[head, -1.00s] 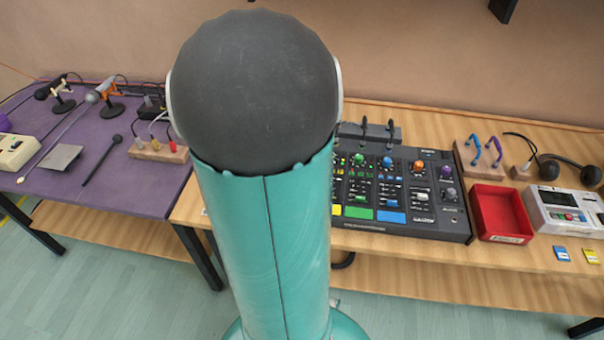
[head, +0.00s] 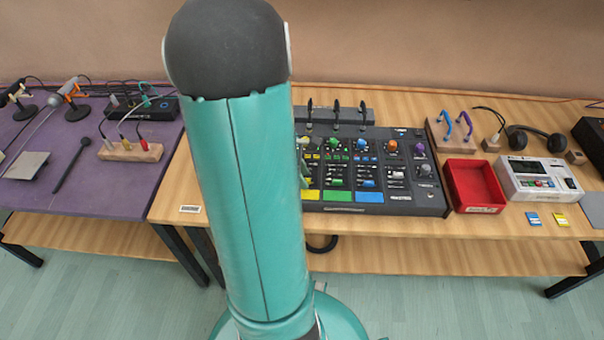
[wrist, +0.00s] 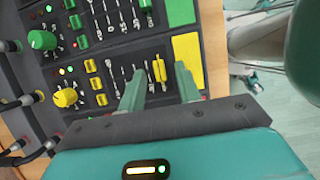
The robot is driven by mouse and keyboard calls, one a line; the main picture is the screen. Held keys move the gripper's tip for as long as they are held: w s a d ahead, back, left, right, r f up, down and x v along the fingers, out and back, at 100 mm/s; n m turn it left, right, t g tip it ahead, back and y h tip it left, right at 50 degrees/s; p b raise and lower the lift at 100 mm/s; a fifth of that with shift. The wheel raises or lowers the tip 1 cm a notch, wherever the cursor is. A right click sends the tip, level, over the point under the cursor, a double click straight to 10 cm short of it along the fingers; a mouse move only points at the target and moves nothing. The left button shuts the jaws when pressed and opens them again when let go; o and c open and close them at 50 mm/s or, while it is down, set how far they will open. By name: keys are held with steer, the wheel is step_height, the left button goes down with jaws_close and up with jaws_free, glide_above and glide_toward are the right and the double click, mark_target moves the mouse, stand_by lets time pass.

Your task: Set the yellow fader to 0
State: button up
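The yellow fader (wrist: 159,69) shows in the wrist view on the black mixer (wrist: 103,50), near the yellow label (wrist: 188,58). My gripper (wrist: 158,72) is open, with its two green fingers apart. The fader cap appears in the gap between the fingertips; I cannot tell how deep they reach around it, and no grip on it shows. In the head view the mixer (head: 420,200) stands on the wooden table, and my arm covers its left side. The yellow fader cannot be made out there.
On the mixer, a yellow knob (wrist: 65,97), a green knob (wrist: 42,40) and several small yellow buttons lie near the fader. A red tray (head: 475,187) and a white device (head: 538,180) stand right of the mixer. A purple table (head: 75,210) is at left.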

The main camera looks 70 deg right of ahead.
steer(key=shift+f, duration=0.1)
jaws_close()
steer(key=d, duration=0.2)
steer(key=w+d, duration=0.1)
steer(key=d, duration=0.2)
steer(key=shift+d, duration=0.1)
jaws_free()
